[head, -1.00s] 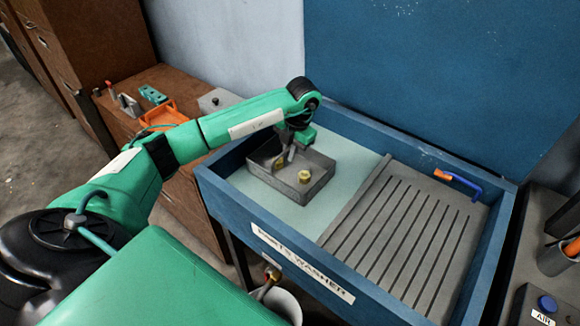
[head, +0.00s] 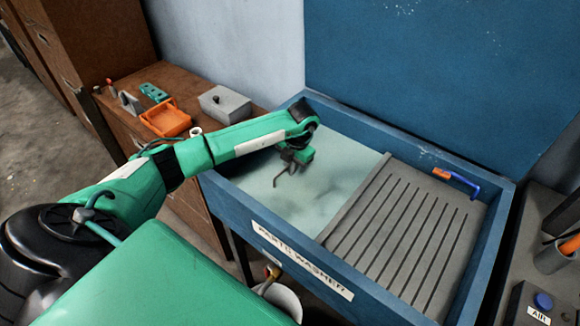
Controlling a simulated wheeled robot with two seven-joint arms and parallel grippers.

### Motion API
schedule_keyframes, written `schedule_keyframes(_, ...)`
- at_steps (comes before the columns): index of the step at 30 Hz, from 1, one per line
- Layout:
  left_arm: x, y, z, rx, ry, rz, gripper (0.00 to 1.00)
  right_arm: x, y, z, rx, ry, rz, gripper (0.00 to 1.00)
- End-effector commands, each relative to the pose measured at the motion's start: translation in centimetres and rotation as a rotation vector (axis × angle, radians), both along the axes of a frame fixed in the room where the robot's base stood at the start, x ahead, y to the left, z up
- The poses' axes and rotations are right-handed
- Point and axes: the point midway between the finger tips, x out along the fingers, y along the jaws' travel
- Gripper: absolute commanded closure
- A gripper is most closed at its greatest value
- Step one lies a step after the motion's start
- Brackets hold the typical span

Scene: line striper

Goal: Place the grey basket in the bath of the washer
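The parts washer (head: 300,262) is a blue tub on legs with a raised blue back panel. Its bath (head: 340,155), on the left side, holds pale green, cloudy liquid. The grey basket does not show as a clear shape now; there are only faint darker patches in the liquid, and I cannot tell whether it lies under the surface. My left gripper (head: 285,174) hangs over the left part of the bath, its thin fingers apart with nothing visible between them. My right gripper is not in view.
A ribbed grey drainboard (head: 400,235) fills the tub's right side, with a blue and orange tool (head: 457,182) at its back. A brown cabinet on the left bears an orange tray (head: 166,118) and a grey lidded box (head: 225,104). A bucket (head: 284,300) stands below.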

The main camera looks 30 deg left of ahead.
Motion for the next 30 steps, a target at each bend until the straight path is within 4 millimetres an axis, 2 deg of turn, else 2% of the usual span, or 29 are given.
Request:
schedule_keyframes(1,0.0,0.0,0.0,0.0,0.0,0.0,0.78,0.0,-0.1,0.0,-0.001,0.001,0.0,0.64)
schedule_keyframes(3,0.0,0.0,0.0,0.0,0.001,0.0,0.7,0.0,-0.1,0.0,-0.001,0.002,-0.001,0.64)
schedule_keyframes(14,0.1,0.0,0.5,0.0,-0.001,0.0,0.7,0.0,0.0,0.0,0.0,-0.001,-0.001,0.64)
schedule_keyframes(17,0.3,-0.2,1.9,0.002,-0.005,0.0,0.7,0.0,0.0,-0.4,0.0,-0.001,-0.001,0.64)
schedule_keyframes(22,0.6,-0.8,5.5,0.001,-0.006,-0.001,0.7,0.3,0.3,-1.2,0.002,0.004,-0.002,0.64)
schedule_keyframes(30,1.0,-1.5,10.5,0.001,-0.002,0.001,0.7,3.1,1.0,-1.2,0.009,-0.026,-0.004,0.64)
